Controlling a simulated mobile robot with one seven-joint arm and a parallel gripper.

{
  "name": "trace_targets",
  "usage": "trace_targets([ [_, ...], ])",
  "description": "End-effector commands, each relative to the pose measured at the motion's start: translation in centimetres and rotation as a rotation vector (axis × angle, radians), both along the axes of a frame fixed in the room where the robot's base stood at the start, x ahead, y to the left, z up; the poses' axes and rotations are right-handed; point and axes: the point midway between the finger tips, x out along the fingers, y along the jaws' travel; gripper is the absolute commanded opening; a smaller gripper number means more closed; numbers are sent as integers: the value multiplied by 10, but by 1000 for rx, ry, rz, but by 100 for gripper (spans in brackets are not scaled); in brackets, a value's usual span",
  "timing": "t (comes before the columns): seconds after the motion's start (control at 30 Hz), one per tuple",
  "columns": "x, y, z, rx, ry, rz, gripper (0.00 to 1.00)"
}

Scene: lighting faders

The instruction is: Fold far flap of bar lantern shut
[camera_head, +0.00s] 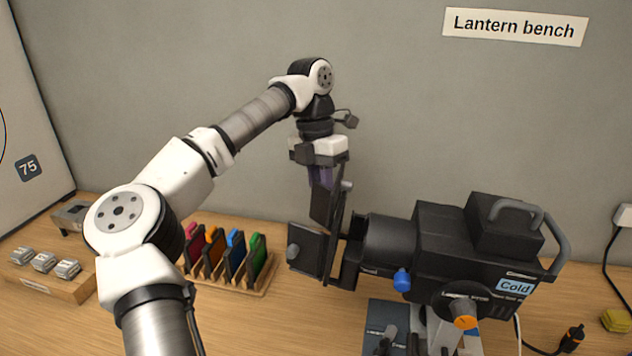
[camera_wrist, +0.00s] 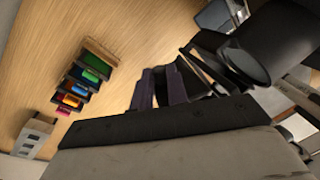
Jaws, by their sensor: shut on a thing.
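The black bar lantern (camera_head: 455,245) stands at the right, its front facing left, with dark flaps around that front. The far flap (camera_head: 322,207) rises at the upper left of the front and stands out from it, not flat against it. My gripper (camera_head: 320,177) points down from above, its purple fingers shut on this flap's upper edge. In the wrist view the gripper (camera_wrist: 161,88) has a dark strip of the flap between its fingers. Another flap (camera_head: 307,252) with a round knob stands out lower and nearer. The lantern's front is mostly hidden behind the flaps.
A wooden rack (camera_head: 235,283) of coloured filter frames stands left of the lantern. A wooden block (camera_head: 50,280) with small grey pieces is at the far left. A blue knob (camera_head: 402,280) and orange knob (camera_head: 464,315) stick out from the lantern. The wall is close behind.

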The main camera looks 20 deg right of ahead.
Motion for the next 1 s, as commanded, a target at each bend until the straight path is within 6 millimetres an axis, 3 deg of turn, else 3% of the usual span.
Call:
trace_targets([
  [1.0,-15,-42,-2,45,63,-904,0],
])
